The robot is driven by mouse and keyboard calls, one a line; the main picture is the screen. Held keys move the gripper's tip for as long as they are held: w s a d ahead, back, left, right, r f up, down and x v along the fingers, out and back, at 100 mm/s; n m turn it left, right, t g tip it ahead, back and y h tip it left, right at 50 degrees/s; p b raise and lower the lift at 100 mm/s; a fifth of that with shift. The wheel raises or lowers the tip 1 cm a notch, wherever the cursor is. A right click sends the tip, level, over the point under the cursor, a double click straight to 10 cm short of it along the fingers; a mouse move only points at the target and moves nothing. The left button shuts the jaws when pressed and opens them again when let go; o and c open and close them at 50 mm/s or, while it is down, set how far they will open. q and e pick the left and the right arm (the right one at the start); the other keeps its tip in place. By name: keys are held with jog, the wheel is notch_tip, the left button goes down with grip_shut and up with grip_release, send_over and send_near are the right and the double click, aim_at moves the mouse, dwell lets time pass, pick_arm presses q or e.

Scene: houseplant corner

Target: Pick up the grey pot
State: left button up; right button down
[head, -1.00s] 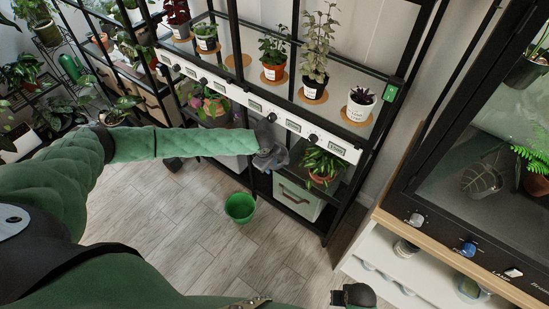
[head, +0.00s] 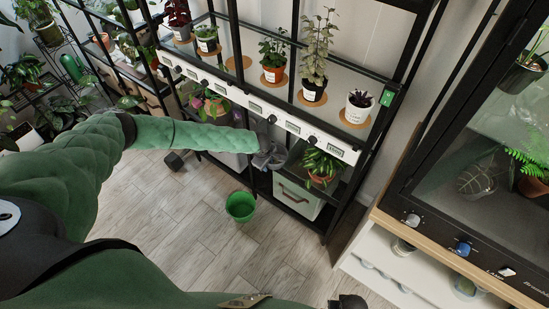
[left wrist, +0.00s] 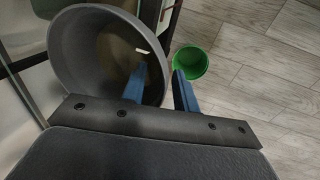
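The grey pot (left wrist: 92,45) is large in the left wrist view, at the upper left, seen into its open mouth. My left gripper (left wrist: 160,78) has two blue fingers set apart: one lies over the pot's mouth, the other just outside its right rim. The rim runs between them; whether either finger touches the wall I cannot tell. In the head view my left gripper (head: 268,152) is by the lower shelf of the plant rack, where grey gripper and pot are hard to tell apart.
A green bucket (head: 240,207) stands on the wooden floor, also in the left wrist view (left wrist: 190,63). A potted plant (head: 320,165) sits on the lower shelf right of the gripper, above a pale drawer (head: 297,197). A black rack post is close by. Open floor (head: 180,240) lies in front.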

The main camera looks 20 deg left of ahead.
pick_arm(q)
jog(key=shift+w+f, duration=0.1)
jog(key=shift+f, duration=0.45)
jog(key=shift+c, duration=0.4)
grip_shut()
jog(key=shift+r, duration=0.1)
